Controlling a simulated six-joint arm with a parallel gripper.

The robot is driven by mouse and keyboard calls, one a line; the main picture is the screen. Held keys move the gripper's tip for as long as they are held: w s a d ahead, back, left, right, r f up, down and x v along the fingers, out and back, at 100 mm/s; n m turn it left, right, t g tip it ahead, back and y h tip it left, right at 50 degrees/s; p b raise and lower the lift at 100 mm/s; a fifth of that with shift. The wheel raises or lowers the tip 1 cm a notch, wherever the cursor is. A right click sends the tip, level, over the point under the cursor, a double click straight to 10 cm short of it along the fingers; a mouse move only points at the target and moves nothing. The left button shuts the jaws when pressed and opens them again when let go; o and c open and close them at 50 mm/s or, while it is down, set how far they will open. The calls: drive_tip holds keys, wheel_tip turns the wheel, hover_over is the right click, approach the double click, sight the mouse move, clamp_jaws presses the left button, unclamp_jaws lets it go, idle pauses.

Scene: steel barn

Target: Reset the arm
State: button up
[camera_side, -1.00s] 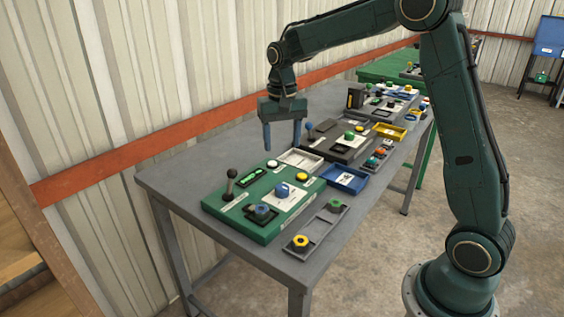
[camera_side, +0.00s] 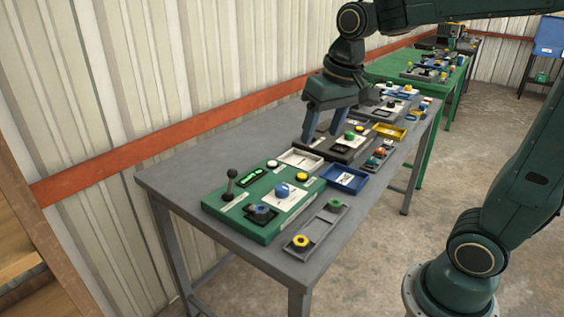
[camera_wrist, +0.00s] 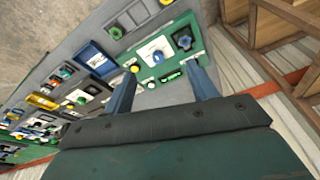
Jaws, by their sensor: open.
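My gripper (camera_side: 323,124) is open and empty in the side view, raised over the back of the grey table, above or in front of the dark control panel (camera_side: 350,150). Its two blue fingers point down and are tilted. The fingers partly hide that panel. In the wrist view my gripper (camera_wrist: 162,92) shows two spread blue fingers with nothing between them. The green control panel (camera_wrist: 172,45), with a blue knob, lies beyond the fingertips there. It also shows in the side view (camera_side: 240,222), with a black lever at its left.
The grey table (camera_side: 190,165) stands along the corrugated wall. A blue tray (camera_side: 344,180), a yellow tray (camera_side: 391,131) and a grey tray (camera_side: 318,236) with a yellow-topped part lie on it. A green table (camera_side: 420,68) stands behind. The wrist view shows wooden shelving (camera_wrist: 270,28).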

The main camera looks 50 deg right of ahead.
drive_tip(key=s+a+f+n+t, duration=0.1)
drive_tip(key=s, duration=0.5)
drive_tip(key=s+a+n+t, duration=0.1)
drive_tip(key=s+n, duration=0.1)
drive_tip(key=s, duration=0.5)
drive_tip(key=shift+s+a+f+n+t, duration=0.3)
drive_tip(key=shift+a+f, duration=0.05)
drive_tip(key=shift+a, duration=0.05)
